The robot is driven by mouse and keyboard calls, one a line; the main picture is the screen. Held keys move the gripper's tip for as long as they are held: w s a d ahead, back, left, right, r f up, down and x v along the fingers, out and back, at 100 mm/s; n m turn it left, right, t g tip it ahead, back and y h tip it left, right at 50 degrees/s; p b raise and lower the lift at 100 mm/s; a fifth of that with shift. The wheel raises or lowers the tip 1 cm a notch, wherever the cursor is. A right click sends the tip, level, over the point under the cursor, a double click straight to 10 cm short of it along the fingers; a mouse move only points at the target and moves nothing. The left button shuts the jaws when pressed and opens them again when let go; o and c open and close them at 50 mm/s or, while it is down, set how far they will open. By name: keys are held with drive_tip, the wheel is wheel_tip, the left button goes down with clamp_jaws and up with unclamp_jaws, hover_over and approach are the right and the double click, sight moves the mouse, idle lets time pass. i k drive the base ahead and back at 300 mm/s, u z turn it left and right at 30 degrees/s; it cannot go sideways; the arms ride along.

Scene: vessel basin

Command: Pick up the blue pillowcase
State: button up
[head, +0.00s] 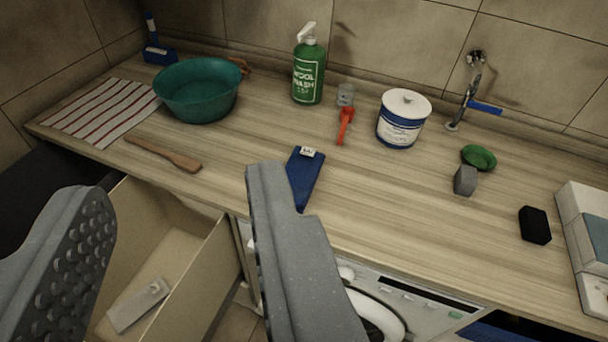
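A folded dark blue cloth with a small white label (306,172), which looks like the blue pillowcase, lies flat on the wooden counter near its front edge. My gripper (176,186) is open, its two grey fingers spread wide, with the studded inner pad of the left finger showing. The right finger covers the lower left part of the blue cloth in the picture. I cannot tell whether they touch. Nothing shows held between the fingers.
The counter (400,210) also holds a teal basin (198,92), striped cloth (100,112), wooden spatula (163,153), green bottle (308,72), red-handled tool (345,126), white-and-blue tub (402,120), and tap (468,92). An open drawer (222,262) and a white machine (410,302) are below.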

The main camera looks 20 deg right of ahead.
sight(303, 166)
drive_tip(key=u, duration=0.1)
drive_tip(key=i, duration=1)
drive_tip(key=z, duration=0.1)
